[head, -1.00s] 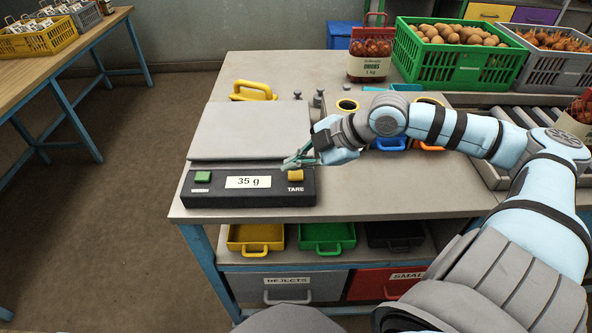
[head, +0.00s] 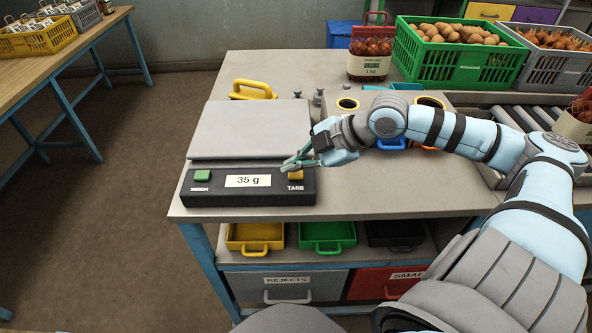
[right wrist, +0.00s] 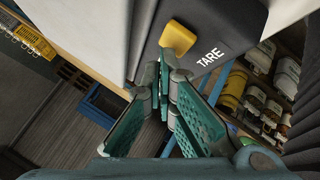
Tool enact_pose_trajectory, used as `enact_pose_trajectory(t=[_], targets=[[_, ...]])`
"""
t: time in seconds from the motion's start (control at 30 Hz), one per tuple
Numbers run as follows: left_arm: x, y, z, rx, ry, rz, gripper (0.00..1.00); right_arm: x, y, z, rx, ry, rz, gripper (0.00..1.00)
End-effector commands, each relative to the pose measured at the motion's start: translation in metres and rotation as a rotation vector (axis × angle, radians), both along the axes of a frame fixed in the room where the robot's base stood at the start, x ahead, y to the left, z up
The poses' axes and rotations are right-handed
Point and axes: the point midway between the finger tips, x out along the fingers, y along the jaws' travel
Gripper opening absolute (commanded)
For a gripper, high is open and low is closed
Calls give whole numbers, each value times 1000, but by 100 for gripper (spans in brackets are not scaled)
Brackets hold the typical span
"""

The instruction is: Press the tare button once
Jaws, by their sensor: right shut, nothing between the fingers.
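The scale has an empty grey pan (head: 248,130) and a dark front panel (head: 215,198) whose display (head: 248,181) reads 35 g. The yellow tare button (head: 296,175) is at the panel's right end, partly covered by my right gripper in the head view. It shows clearly in the right wrist view (right wrist: 178,38), beside the TARE label (right wrist: 209,57). A green button (head: 202,176) is at the panel's left end. My right gripper (head: 287,166) is shut and empty, its fingertips close by the tare button; I cannot tell whether they touch it. My left gripper is not in view.
Behind the scale is a yellow handle (head: 252,88). A labelled onion sack (head: 369,66) stands at the back, beside a green crate of potatoes (head: 455,73). A roller conveyor (head: 500,119) lies to the right. Coloured trays sit below the bench top.

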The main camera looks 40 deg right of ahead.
Motion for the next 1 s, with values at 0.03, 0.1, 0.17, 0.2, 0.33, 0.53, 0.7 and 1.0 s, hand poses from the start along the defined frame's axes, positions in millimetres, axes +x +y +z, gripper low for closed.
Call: enact_pose_trajectory(t=[0.03,0.1,0.17,0.2,0.33,0.53,0.7,1.0], targets=[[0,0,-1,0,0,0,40,0,0,-2,0,0,0,0],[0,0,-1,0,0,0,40,0,0,-2,-1,0,0,0],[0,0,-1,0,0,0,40,0,0,-1,-1,0,0,0],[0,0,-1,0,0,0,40,0,0,-1,-1,-1,0,0],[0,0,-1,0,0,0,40,0,0,-1,-1,-1,0,0],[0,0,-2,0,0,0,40,0,0,-3,-1,-1,0,0],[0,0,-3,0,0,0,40,0,0,-5,-1,-1,0,0],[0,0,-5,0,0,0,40,0,0,-9,-1,-1,0,0]])
